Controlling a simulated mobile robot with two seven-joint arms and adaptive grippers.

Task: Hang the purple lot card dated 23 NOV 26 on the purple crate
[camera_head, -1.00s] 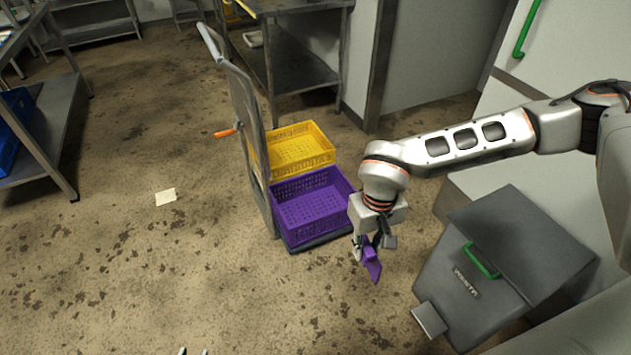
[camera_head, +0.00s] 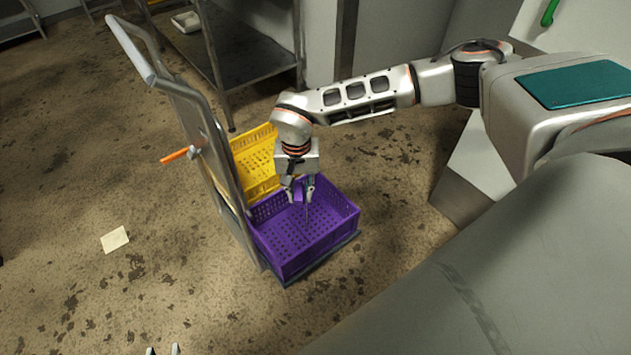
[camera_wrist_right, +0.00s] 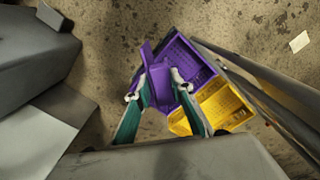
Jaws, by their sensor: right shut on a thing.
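The purple crate (camera_head: 325,238) sits empty on the low base of a trolley; it also shows in the right wrist view (camera_wrist_right: 185,62). My right gripper (camera_head: 299,197) is shut on the purple lot card (camera_head: 299,190). In the head view it appears over the crate's far part; whether the card touches the crate I cannot tell. In the right wrist view the card (camera_wrist_right: 160,82) stands between the two fingers, overlapping the crate's edge. Its date cannot be read. Only the two fingertips of my left gripper (camera_head: 163,350) show at the bottom edge, apart and empty.
A yellow crate (camera_head: 256,165) stands behind the purple one. The trolley's tall metal handle frame (camera_head: 205,120), with an orange lever (camera_head: 176,155), rises at their left. A paper (camera_head: 115,239) lies on the floor. A metal rack (camera_head: 235,70) stands behind. Floor in front is clear.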

